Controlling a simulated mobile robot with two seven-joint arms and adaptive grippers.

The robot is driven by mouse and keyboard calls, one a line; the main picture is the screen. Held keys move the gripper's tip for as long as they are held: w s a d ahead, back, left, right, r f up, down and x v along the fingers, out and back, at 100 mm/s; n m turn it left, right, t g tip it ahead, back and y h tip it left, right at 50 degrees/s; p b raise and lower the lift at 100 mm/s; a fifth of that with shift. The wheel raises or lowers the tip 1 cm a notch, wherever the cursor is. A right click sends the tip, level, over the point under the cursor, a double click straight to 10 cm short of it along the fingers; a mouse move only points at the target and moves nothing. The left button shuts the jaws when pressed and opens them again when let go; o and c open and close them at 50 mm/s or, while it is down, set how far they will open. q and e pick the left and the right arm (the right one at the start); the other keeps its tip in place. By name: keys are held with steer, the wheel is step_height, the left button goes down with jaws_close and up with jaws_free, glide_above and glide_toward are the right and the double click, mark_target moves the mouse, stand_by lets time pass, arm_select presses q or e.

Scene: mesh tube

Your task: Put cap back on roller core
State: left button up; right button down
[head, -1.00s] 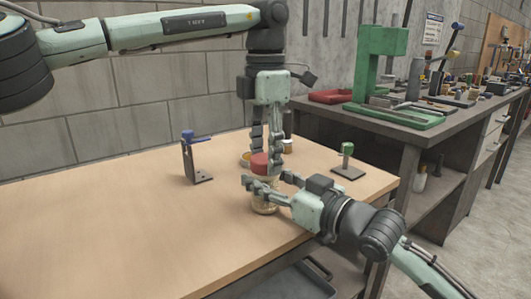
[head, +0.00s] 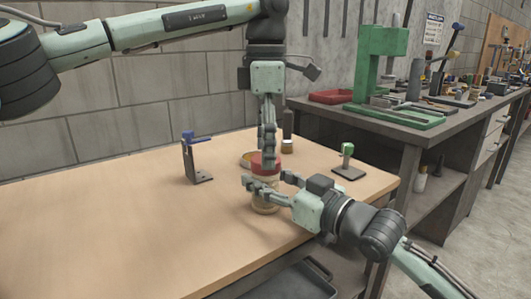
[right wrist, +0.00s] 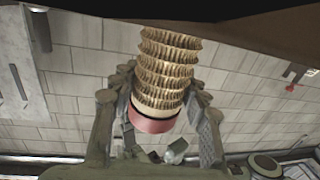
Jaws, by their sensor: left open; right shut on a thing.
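The roller core (head: 265,206) is a tan ribbed cylinder standing upright near the table's front edge. Its ribs show clearly in the right wrist view (right wrist: 166,65). The red cap (head: 257,169) is at its top end; in the right wrist view the cap (right wrist: 152,124) lines up with the core, past a pale band. I cannot tell whether it is fully seated. My right gripper (head: 268,182) is shut on the roller core just below the cap, fingers on both sides. My left gripper (head: 267,160) is open, pointing down at the cap, its fingers overlapping in the head view.
A blue-topped stand (head: 188,160) is on the table to the left and a green-topped stand (head: 347,165) to the right. A shallow round tin (head: 246,160) and a dark cylinder with a brass base (head: 287,146) stand behind the core. The table's left part is clear.

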arm_select(q)
steer(key=shift+r, duration=1.5)
steer(key=shift+r, duration=0.1)
steer(key=shift+c, duration=0.2)
steer(key=n, duration=0.1)
steer(key=r+n, duration=0.1)
steer(key=n, duration=0.3)
steer(key=shift+r, duration=0.3)
steer(key=n, duration=0.2)
steer(key=r+n, duration=0.1)
steer(key=n, duration=0.2)
steer(key=shift+r+n, duration=0.3)
steer(key=shift+r, duration=0.05)
steer(key=shift+f, duration=0.1)
steer(key=shift+f, duration=3.9)
steer(key=shift+c, duration=0.5)
